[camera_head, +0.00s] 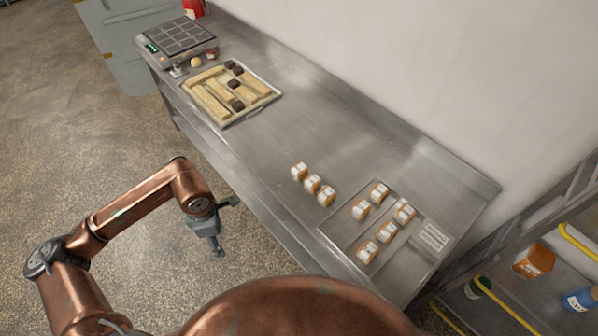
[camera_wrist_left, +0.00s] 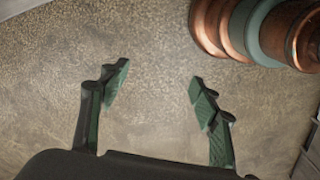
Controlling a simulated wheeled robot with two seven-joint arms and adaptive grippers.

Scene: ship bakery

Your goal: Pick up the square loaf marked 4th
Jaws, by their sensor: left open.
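Several small square loaves, brown with white marked faces, are on the steel counter (camera_head: 290,125). Three stand in a slanting row: one (camera_head: 299,171), a middle one (camera_head: 313,184) and one nearest the tray (camera_head: 327,196). The others sit on a flat tray, including loaves at its back (camera_head: 379,193), left (camera_head: 360,210), right (camera_head: 404,211) and front (camera_head: 367,251). The marks are too small to read, so I cannot tell which is 4th. My left gripper (camera_head: 226,228) is open and empty, off the counter's front edge, left of the loaves. Its spread fingers show over floor in the wrist view (camera_wrist_left: 158,82).
A white label card (camera_head: 433,236) lies at the tray's right. A wooden-slatted tray (camera_head: 207,106) with dark pieces and a scale-like device (camera_head: 180,38) stand at the far left. The counter's middle is clear.

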